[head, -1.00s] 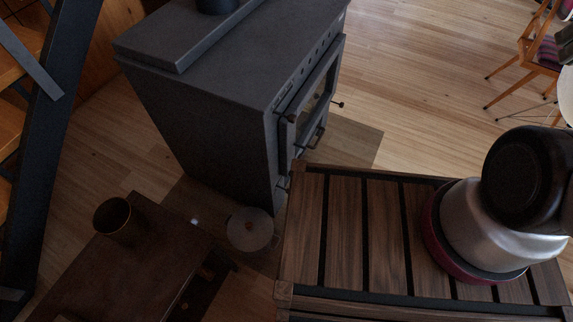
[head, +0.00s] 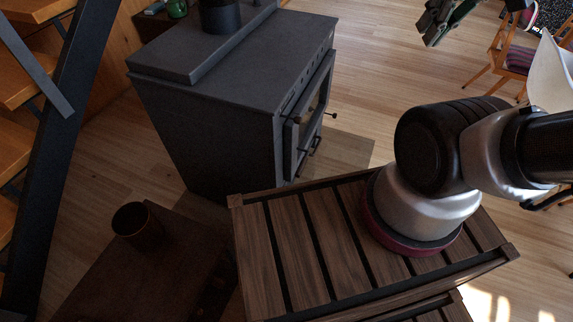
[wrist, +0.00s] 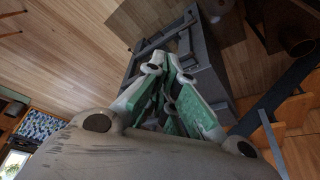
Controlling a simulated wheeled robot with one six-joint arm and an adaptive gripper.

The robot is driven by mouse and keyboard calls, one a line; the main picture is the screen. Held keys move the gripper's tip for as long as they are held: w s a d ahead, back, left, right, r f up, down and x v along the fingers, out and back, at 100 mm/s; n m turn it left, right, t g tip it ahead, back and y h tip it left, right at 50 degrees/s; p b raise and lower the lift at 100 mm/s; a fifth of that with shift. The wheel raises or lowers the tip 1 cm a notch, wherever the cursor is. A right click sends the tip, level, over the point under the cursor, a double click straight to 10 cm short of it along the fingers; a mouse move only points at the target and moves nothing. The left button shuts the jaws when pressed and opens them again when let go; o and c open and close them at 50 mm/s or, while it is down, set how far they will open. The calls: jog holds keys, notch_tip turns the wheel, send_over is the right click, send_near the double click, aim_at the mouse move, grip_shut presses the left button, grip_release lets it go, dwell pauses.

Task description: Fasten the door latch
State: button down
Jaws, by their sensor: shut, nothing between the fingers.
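The dark grey stove (head: 225,85) stands left of centre in the head view. Its door (head: 310,110) is on the right-hand face, seen almost edge-on, with a dark handle or latch (head: 312,147) on it and a small knob on a rod (head: 333,115). I cannot tell whether the door is fully closed. My gripper (head: 431,36) is at the top edge, right of the stove and well apart from it, partly cut off. In the wrist view my gripper (wrist: 163,62) has its green-padded fingers together, empty, with the stove (wrist: 215,82) behind them. The latch is not clear there.
A brown table (head: 150,275) with a dark cup (head: 137,226) is at lower left. Dark stair steelwork (head: 60,150) rises at the left edge. Chairs (head: 515,65) stand at upper right. The wooden floor (head: 380,75) right of the stove is clear.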

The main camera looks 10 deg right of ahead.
jog(key=w+a+f+m+g, duration=0.15)
jog(key=w+f, duration=0.25)
jog(key=f, duration=0.9)
jog(key=w+a+f+g+h, duration=0.1)
jog(key=w+a+f+g, duration=0.15)
jog(key=f, duration=1.15)
jog(key=w+a+f+g, duration=0.1)
jog(key=w+f+g, duration=0.25)
jog(key=f, duration=0.95)
jog(key=w+a+f+m+t+y, duration=0.2)
jog(key=w+a+m+t, duration=0.2)
jog(key=w, duration=0.4)
jog(key=a+m, duration=0.1)
jog(key=a, duration=0.1)
jog(key=shift+w+a+f+m+y, duration=0.25)
jog(key=shift+w+a+m+y, duration=0.1)
jog(key=shift+w+y, duration=0.05)
jog(key=shift+t, duration=0.25)
